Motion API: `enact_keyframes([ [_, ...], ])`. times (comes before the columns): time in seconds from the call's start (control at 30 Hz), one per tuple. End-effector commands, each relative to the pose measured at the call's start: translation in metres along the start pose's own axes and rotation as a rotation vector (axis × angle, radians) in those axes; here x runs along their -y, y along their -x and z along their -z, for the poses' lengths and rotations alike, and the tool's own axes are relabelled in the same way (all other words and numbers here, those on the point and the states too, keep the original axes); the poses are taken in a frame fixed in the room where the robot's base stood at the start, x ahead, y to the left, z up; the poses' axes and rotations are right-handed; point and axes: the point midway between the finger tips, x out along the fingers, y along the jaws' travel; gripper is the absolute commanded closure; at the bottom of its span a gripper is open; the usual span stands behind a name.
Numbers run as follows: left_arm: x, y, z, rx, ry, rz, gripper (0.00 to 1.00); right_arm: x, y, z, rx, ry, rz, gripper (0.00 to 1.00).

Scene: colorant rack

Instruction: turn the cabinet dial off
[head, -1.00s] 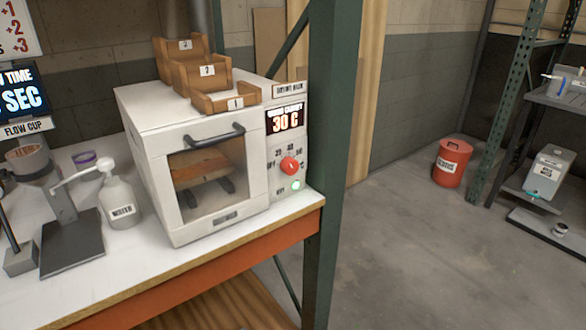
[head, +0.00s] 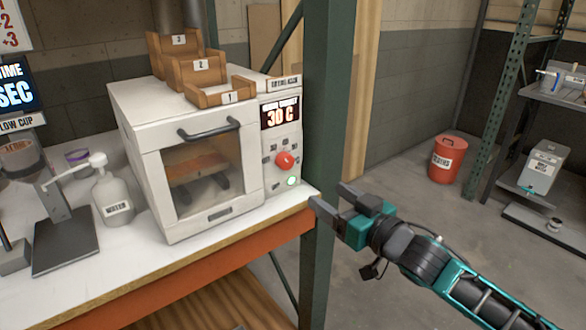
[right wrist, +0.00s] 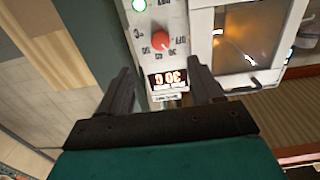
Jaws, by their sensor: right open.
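The drying cabinet (head: 125,105) is a white box with a glass door, standing on the white bench. Its red dial (head: 284,160) is on the right front panel, below a lit display (head: 280,112) reading 30 C. A green lamp (head: 292,181) glows below the dial. My right gripper (head: 330,197) is open and empty, in front of and to the right of the panel, apart from the dial. In the right wrist view, the panel appears upside down and the red dial (right wrist: 160,39) shows beyond the open fingers. The dial's exact setting is unclear. My left gripper is not in view.
A green rack post (head: 325,110) stands just right of the cabinet. A water bottle (head: 113,200) and a flow-cup stand (head: 66,235) are left of it. Numbered wooden bins (head: 200,75) sit on top. A red bin (head: 447,160) stands on the floor at right.

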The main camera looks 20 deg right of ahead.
Motion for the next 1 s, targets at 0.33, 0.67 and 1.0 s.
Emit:
enact_keyframes([
  [0.33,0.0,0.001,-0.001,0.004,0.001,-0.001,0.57,-0.002,-0.029,0.011,-0.017,0.0,0.005,0.35],
  [0.67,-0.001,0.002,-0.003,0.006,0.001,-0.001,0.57,-0.002,-0.085,0.011,-0.015,0.001,0.004,0.35],
  [1.0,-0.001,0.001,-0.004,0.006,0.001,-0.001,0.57,-0.002,-0.126,0.009,-0.012,0.0,0.004,0.35],
])
